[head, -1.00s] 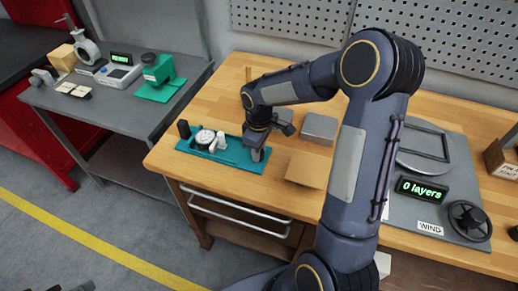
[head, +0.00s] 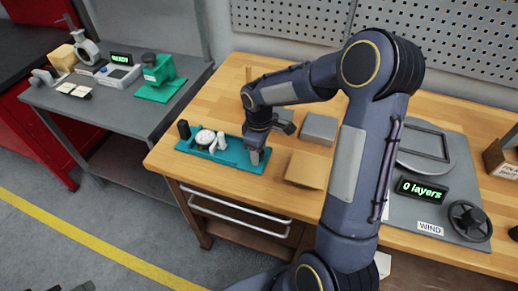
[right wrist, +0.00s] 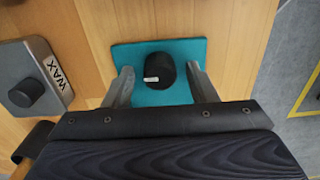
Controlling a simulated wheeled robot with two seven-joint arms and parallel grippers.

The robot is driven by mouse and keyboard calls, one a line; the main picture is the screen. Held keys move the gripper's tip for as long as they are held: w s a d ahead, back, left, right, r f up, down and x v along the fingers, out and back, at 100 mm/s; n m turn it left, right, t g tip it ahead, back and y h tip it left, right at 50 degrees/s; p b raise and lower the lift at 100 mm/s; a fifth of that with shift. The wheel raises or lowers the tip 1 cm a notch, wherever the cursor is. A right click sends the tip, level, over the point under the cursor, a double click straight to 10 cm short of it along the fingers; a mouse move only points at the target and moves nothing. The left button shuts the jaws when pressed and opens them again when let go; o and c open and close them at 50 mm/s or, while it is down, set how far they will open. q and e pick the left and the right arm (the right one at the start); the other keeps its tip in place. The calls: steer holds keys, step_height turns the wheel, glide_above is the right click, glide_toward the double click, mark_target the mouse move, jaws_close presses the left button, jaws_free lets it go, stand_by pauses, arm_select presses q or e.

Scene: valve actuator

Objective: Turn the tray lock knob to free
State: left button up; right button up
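The teal tray (head: 232,158) lies near the front left of the wooden bench and carries a round white dial (head: 205,138) and a small white part (head: 220,142). My right gripper (head: 256,157) points down over the tray's right end and hides what is under it in the head view. In the right wrist view, a round black knob (right wrist: 159,71) with a short white mark stands on the teal surface (right wrist: 185,92). My right gripper's fingers (right wrist: 162,88) are open, one on each side of the knob, with visible gaps. My left gripper does not show clearly.
A black post (head: 183,129) stands at the tray's left end. The winding station (head: 448,165) is far right.

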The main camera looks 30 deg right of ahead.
step_height(320, 180, up, 8)
steer(key=shift+f, duration=0.1)
stand_by(0.4)
stand_by(0.5)
steer(key=s+a+r+m+t+y, duration=0.2)
steer(key=s+m, duration=0.3)
steer(key=s, duration=0.6)
steer(key=s+a+r+m+t+y, duration=0.1)
steer(key=s+a+r+m+t, duration=0.2)
steer(key=s, duration=0.8)
steer(key=shift+a+m+t+y, duration=0.3)
steer(key=shift+a+m+y, duration=0.1)
steer(key=shift+a+m, duration=0.6)
